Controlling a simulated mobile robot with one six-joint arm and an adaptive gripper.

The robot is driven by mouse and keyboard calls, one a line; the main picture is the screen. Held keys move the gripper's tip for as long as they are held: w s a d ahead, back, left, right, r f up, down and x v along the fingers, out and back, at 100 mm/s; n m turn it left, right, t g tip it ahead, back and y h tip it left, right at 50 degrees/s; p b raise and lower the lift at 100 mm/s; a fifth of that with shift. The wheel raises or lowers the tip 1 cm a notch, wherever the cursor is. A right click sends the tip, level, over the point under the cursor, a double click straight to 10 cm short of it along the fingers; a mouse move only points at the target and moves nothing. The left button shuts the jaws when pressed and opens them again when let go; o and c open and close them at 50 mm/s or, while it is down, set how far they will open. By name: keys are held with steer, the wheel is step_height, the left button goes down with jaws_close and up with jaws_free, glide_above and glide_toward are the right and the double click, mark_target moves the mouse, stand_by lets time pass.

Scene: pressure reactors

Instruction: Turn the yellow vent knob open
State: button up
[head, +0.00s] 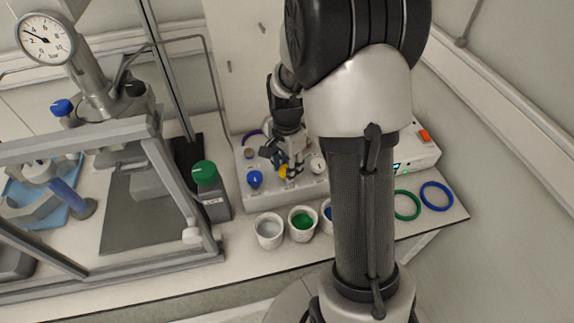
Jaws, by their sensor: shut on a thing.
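The yellow vent knob (284,172) shows as a small patch of yellow on the light grey valve panel (250,200), between a blue knob on its left and a white knob on its right. My gripper (288,170) comes down over the yellow knob from above and is shut on it. The fingers cover most of the knob, so the way its handle points is hidden. My arm crosses the middle of the view and hides the panel's right part.
A blue knob (255,179) and a white knob (318,163) stand close beside my gripper. White cups (269,231) stand in front of the panel. Green and blue rings (437,196) lie at right.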

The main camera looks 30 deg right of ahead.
steer(key=shift+n, duration=0.3)
steer(key=shift+c, duration=0.4)
steer(key=n+p, duration=0.2)
steer(key=n, duration=0.1)
steer(key=shift+r+n, duration=0.1)
steer(key=shift+n, duration=0.3)
steer(key=n+p, duration=0.1)
steer(key=n, duration=0.3)
steer(key=shift+n+p, duration=0.3)
steer(key=shift+p, duration=0.05)
steer(key=n+p, duration=0.1)
steer(key=n, duration=0.3)
steer(key=shift+n+p, duration=0.5)
steer(key=shift+n, duration=1.9)
steer(key=o, duration=1.1)
steer(key=shift+c, duration=0.2)
